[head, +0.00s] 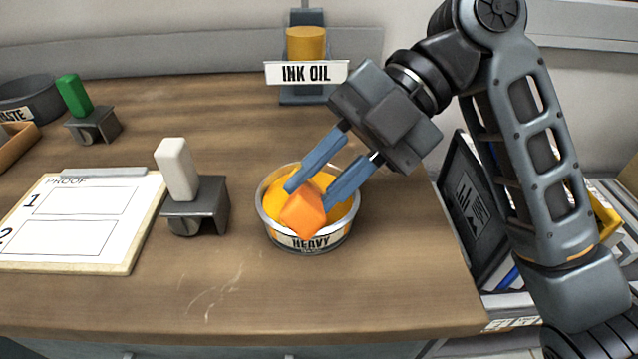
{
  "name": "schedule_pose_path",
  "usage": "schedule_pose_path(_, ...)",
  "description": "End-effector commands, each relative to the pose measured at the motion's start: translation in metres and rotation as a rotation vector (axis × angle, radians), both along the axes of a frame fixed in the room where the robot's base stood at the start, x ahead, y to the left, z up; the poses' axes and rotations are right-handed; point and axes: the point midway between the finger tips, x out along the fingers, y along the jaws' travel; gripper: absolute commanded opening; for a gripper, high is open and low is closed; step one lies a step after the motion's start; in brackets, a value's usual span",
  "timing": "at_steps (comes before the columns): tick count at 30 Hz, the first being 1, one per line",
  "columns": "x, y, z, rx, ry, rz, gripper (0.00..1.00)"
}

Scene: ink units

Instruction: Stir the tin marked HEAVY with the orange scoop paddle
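The tin marked HEAVY (310,242) stands on the bench with yellow-orange ink (340,210) inside. The orange scoop paddle (303,213) shows as a tilted orange block over the front of the tin, overlapping its rim in the picture. Its lower part is hidden, so I cannot tell how deep it sits in the ink. My gripper (309,197) reaches in from the upper right. Its two blue fingers lie on either side of the orange block and appear closed on it.
A white-handled tool (176,170) sits in a dark holder left of the tin; a green one (74,95) stands farther back. A PROOF board (75,220) lies left. An INK OIL station (307,72) is behind. The bench in front is clear.

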Motion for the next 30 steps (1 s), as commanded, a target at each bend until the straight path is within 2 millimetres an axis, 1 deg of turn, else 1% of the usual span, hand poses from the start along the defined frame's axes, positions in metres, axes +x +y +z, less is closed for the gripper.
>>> schedule_pose_path(9,0.001,0.0,0.0,0.0,-0.001,0.001,0.0)
schedule_pose_path(13,0.001,0.0,0.005,0.0,-0.001,0.001,0.0)
schedule_pose_path(30,0.0,0.0,0.066,0.001,-0.001,0.002,0.0)
